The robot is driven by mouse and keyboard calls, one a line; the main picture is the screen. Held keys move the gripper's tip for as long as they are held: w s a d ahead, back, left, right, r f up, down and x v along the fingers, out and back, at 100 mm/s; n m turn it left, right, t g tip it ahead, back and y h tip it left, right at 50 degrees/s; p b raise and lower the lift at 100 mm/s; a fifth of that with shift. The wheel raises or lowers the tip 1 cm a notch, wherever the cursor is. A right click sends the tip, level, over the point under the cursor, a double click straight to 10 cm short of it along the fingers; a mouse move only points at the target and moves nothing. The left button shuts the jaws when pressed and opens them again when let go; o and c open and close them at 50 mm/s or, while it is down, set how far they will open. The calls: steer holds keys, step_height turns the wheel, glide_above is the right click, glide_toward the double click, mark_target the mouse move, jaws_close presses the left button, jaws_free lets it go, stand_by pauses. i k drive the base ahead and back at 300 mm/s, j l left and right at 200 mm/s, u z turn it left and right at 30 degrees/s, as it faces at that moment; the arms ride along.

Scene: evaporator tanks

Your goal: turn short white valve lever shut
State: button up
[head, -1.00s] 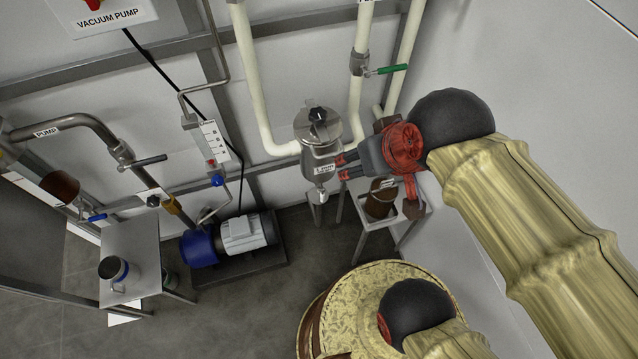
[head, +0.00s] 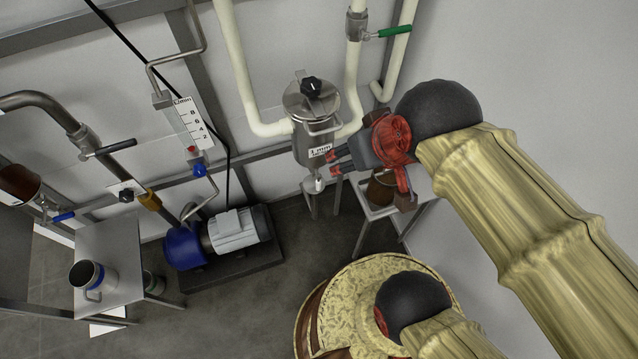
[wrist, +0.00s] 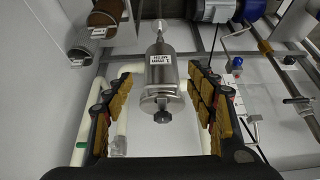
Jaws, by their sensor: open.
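A steel canister labelled "1 mm" (head: 315,135) hangs on the wall pipes with a black knob on top; it also shows upside down in the wrist view (wrist: 161,75). A small whitish piece (head: 319,184) at the drain under the canister may be the short white lever; it is too small to tell its angle. My gripper (head: 333,163) is open and empty, just right of the canister's lower part and above that piece. In the wrist view its padded fingers stand on both sides of the canister, apart from each other. I cannot tell whether a fingertip touches anything.
A green-handled valve (head: 394,32) sits on the pipe above right. A small stand with a brown container (head: 381,189) is under my gripper. The pump (head: 234,230) and a gauge panel (head: 188,125) are left. A metal table (head: 108,255) bears a mug (head: 92,277).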

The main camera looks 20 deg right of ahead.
mark_target(318, 177)
steer(key=k+j+z, duration=0.4)
steer(key=k, duration=0.3)
steer(key=k+j+z, duration=0.2)
steer(key=k, duration=0.2)
